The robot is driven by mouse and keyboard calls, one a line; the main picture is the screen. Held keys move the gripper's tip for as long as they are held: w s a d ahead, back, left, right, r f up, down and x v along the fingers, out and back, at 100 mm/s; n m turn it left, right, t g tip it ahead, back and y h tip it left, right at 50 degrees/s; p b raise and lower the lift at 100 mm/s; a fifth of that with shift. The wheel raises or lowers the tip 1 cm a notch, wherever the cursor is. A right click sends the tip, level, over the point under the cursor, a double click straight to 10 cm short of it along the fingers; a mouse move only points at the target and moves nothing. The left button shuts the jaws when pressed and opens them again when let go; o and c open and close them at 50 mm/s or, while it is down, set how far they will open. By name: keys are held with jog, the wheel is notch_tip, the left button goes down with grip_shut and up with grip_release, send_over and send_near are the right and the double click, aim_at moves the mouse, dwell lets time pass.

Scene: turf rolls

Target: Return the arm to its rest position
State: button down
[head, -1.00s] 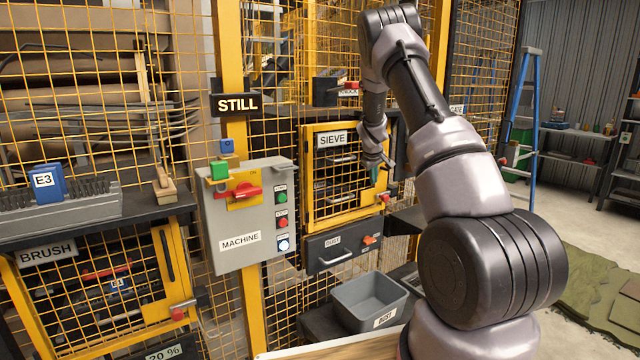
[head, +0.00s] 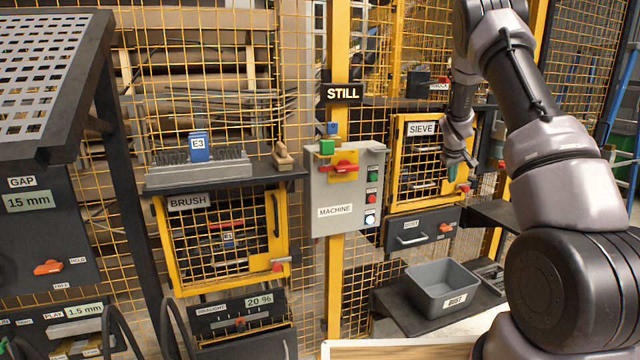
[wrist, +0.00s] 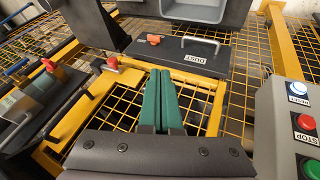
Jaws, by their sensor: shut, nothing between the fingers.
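My gripper (head: 456,172) is in front of the yellow-framed SIEVE door (head: 418,160) in the head view, small and partly seen end-on. In the wrist view its two green fingers (wrist: 160,90) lie side by side, shut with nothing between them. The wrist view shows them over the yellow mesh door, with the DUST drawer (wrist: 180,62) beyond. My arm is bent, rising from the lower right and coming down to the gripper. Whether the fingers touch the door cannot be told.
The grey MACHINE box (head: 344,190) stands left of the gripper under the STILL sign (head: 342,93). A grey DUST bin (head: 452,287) sits low in front. The BRUSH door (head: 225,240) and a shelf with a blue E3 block (head: 199,147) are further left.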

jog(key=s+a+r+m+y, duration=0.1)
jog(key=s+a+r+m, duration=0.1)
jog(key=s+a+r, duration=0.65)
jog(key=s+a+r+m+y, duration=0.2)
jog(key=s+a+r, duration=0.1)
jog(key=s+r, duration=0.95)
jog(key=s+a+r+m, duration=0.1)
jog(key=s+a, duration=0.2)
jog(key=s, duration=0.5)
jog(key=s+a+r+m+t+y, duration=0.1)
jog(key=s+a+r, duration=0.1)
jog(key=s, duration=0.7)
jog(key=s+a+r+m+y, duration=0.1)
jog(key=s+a, duration=0.3)
jog(key=s, duration=0.4)
jog(key=shift+s+a+r, duration=0.25)
jog(key=shift+s+r, duration=0.1)
jog(key=shift+r, duration=0.3)
